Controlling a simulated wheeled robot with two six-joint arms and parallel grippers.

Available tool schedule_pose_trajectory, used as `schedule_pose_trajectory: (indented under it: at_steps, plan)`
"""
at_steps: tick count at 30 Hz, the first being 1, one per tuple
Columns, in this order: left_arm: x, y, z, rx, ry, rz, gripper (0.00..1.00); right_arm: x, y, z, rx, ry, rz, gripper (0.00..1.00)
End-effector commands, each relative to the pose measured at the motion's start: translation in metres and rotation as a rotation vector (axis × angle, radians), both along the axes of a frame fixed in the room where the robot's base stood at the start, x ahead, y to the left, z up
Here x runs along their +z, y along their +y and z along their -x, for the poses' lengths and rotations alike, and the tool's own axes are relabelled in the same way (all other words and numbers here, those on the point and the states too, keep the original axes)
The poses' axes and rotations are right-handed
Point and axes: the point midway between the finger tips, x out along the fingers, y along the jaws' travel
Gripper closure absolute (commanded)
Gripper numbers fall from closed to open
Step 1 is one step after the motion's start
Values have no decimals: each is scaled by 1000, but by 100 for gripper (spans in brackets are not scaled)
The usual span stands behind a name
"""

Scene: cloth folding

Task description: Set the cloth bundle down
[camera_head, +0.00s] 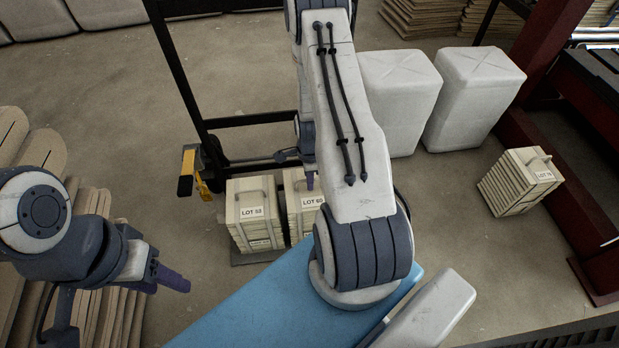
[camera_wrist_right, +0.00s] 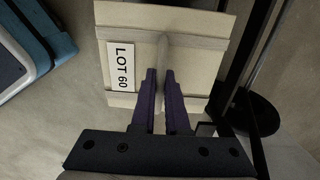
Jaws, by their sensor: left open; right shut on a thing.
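The cloth bundle marked LOT 60 (camera_head: 297,214) is a pale, layered block with a strap handle. It is next to a similar bundle marked LOT 58 (camera_head: 254,213), over the hand truck's dark plate (camera_head: 262,257). My arm hides its right part, and I cannot tell whether its base touches the plate. In the right wrist view, my right gripper (camera_wrist_right: 165,85) has its purple fingers shut on the strap of the LOT 60 bundle (camera_wrist_right: 195,75). In the head view this gripper is mostly hidden by my arm. My left gripper (camera_head: 170,279) is open and empty at the left.
The black hand truck frame (camera_head: 180,75) stands behind the bundles. A bundle marked LOT 74 (camera_head: 519,182) sits on the floor at right, near a dark red frame (camera_head: 537,75). White sacks (camera_head: 480,92) stand behind. Flat boards (camera_head: 120,300) lie at left. Floor between is clear.

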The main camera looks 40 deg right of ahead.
Motion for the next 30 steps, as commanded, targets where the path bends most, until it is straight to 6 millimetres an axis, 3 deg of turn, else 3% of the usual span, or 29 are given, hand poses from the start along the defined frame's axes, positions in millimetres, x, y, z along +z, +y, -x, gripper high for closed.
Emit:
schedule_pose_trajectory:
  at_steps: [3,15,16,18,26,30]
  plan:
    - [-9,0,0,0,0,0,50,-16,0,0,0,-1,1,100]
    - [-9,0,0,0,0,0,50,-19,0,-1,0,-2,1,100]
    - [-9,0,0,0,0,0,50,-19,0,0,0,0,0,76]
    - [-9,0,0,0,0,0,50,-19,0,0,0,0,0,58]
    - [-9,0,0,0,0,0,50,-18,0,0,0,0,0,58]
    - [-4,0,0,0,0,0,50,-9,0,0,0,-1,1,58]
